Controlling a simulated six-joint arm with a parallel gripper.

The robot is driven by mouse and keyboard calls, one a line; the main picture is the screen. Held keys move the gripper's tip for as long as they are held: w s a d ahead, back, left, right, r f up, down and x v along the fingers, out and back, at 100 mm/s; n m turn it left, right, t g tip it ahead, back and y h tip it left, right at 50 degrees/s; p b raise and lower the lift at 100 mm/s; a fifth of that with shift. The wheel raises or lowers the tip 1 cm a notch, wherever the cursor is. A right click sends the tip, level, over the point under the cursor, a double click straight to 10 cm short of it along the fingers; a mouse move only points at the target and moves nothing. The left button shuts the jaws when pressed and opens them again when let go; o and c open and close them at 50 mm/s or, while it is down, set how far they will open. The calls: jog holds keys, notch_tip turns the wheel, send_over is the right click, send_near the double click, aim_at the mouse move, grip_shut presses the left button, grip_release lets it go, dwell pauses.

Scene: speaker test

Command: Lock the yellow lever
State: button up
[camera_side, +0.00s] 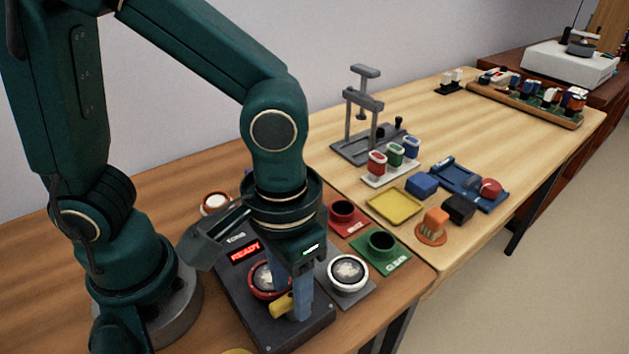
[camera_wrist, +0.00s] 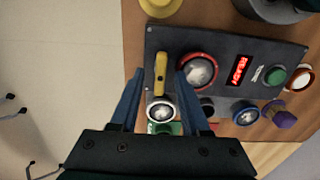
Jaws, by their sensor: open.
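The yellow lever (camera_wrist: 161,73) sits on the dark test box (camera_wrist: 221,47), beside the speaker in the red ring (camera_wrist: 200,72). In the wrist view it points along the gap between my gripper's blue fingers. My gripper (camera_wrist: 158,78) is open, with one finger on each side of the lever; I cannot tell whether either touches it. In the side view my gripper (camera_side: 290,300) points down over the front of the test box (camera_side: 303,334), and its near finger partly hides the yellow lever (camera_side: 280,306). A red READY display (camera_side: 245,252) is lit on the box.
A white-ringed speaker (camera_side: 348,273) lies on a grey pad right of the box. A yellow tray (camera_side: 394,206), coloured blocks and a grey press (camera_side: 362,130) occupy the lighter table. The light table's back middle is clear.

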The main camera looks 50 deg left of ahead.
grip_shut()
jog(key=shift+m, duration=0.3)
jog(key=m, duration=0.3)
jog(key=shift+m, duration=0.3)
jog(key=m, duration=0.4)
jog(key=shift+m, duration=0.3)
jog(key=m, duration=0.4)
jog(key=shift+m, duration=2.5)
